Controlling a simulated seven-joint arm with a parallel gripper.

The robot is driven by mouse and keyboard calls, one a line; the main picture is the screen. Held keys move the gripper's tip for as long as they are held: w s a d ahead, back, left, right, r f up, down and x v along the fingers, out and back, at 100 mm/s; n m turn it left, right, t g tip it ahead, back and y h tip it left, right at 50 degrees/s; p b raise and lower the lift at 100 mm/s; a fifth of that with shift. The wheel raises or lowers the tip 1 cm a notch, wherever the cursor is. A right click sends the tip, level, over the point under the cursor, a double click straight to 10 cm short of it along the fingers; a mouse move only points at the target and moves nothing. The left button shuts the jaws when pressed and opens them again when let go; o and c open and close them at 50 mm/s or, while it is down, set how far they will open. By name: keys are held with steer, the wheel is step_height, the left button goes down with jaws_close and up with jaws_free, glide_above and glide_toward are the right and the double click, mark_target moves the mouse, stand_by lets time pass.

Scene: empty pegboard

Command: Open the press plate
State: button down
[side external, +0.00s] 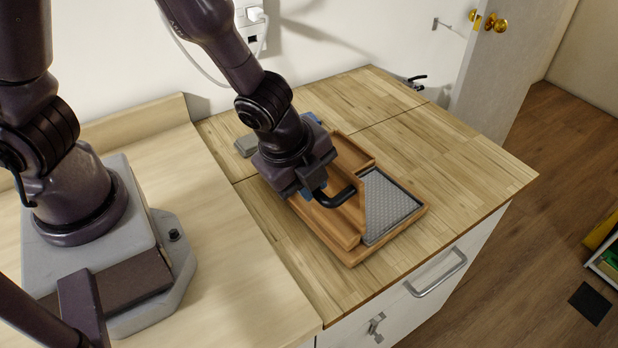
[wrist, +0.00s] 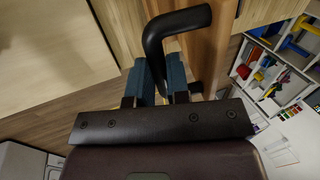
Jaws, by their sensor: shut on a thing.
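The wooden press sits on the wood countertop, and its base rim (side external: 398,236) surrounds a grey textured pad (side external: 388,207). The press plate (side external: 352,212) is raised from the base and stands tilted, leaving the pad uncovered on the right. A black bent handle (side external: 343,193) is fixed to the plate. My gripper (side external: 311,192) is at the plate's left side, shut on the handle. In the wrist view, the teal fingers (wrist: 160,82) close around the black handle (wrist: 180,20), beside the wooden plate (wrist: 212,45). My wrist hides the far left part of the press.
A small grey item (side external: 246,146) and a blue item (side external: 313,118) lie behind my gripper. A black-handled fixture (side external: 414,82) is at the back counter edge. The counter right of the press is clear. A drawer (side external: 432,282) is below the front edge.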

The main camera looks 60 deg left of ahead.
steer(key=c, duration=1.2)
jaws_free()
steer(key=shift+s+f, duration=0.2)
steer(key=shift+s, duration=0.1)
steer(key=shift+o, duration=0.5)
steer(key=shift+w, duration=0.1)
steer(key=shift+r, duration=0.1)
steer(key=v, duration=1.3)
steer(key=s+a+r+n, duration=0.2)
steer(key=a+r+n, duration=0.2)
steer(key=a+n, duration=0.2)
steer(key=s+a+r+n+t, duration=0.1)
steer(key=s+a+r+n, duration=0.2)
steer(key=a+n, duration=0.3)
steer(key=r+n, duration=0.1)
steer(key=n, duration=0.4)
steer(key=shift+s+a+r+t, duration=0.15)
steer(key=shift+s+r+t, duration=0.1)
steer(key=shift+t, duration=0.05)
